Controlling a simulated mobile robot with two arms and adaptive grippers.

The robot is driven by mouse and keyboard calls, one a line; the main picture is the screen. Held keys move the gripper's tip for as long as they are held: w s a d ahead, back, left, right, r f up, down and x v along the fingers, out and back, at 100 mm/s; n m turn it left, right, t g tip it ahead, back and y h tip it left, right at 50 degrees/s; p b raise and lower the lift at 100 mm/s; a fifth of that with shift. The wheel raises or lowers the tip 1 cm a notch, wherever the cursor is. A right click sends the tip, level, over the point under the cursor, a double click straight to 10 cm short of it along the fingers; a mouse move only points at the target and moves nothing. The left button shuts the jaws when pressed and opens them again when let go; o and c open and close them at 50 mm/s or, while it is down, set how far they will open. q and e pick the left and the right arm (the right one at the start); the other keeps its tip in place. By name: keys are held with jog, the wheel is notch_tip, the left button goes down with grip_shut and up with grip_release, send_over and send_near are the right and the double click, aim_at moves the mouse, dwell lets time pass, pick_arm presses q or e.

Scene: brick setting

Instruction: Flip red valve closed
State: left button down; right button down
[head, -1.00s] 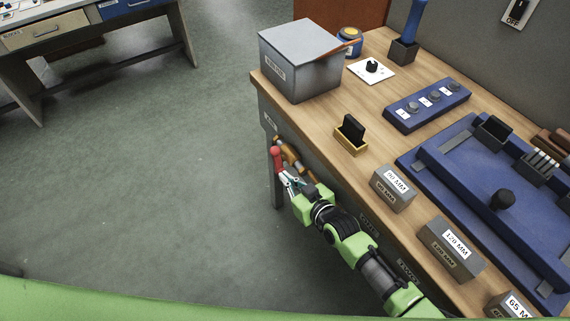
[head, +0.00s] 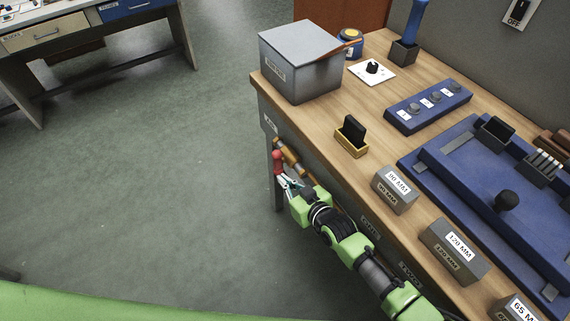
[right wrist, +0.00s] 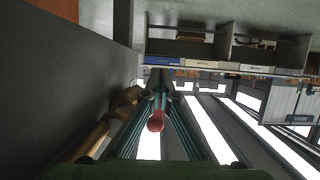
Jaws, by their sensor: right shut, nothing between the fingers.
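The red valve handle (head: 278,160) is at the left end of the workbench's front side, beside a brass pipe (head: 288,153). It points up with its rounded end on top. My right gripper (head: 281,180) is just below and against or very near the handle; I cannot tell if they touch. In the right wrist view the handle's red end (right wrist: 155,122) shows between the teal finger links, and the fingertips (right wrist: 158,78) are together. The brass pipe (right wrist: 95,138) is to the left there. My left gripper is not in view.
The workbench front (head: 345,190) runs close beside my right arm. A grey metal box (head: 300,62), a black switch on a yellow base (head: 351,135) and grey labelled blocks (head: 395,190) stand on top. The floor (head: 150,170) to the left is clear.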

jog(key=shift+r, duration=0.1)
jog(key=v, duration=1.2)
dwell(0.4)
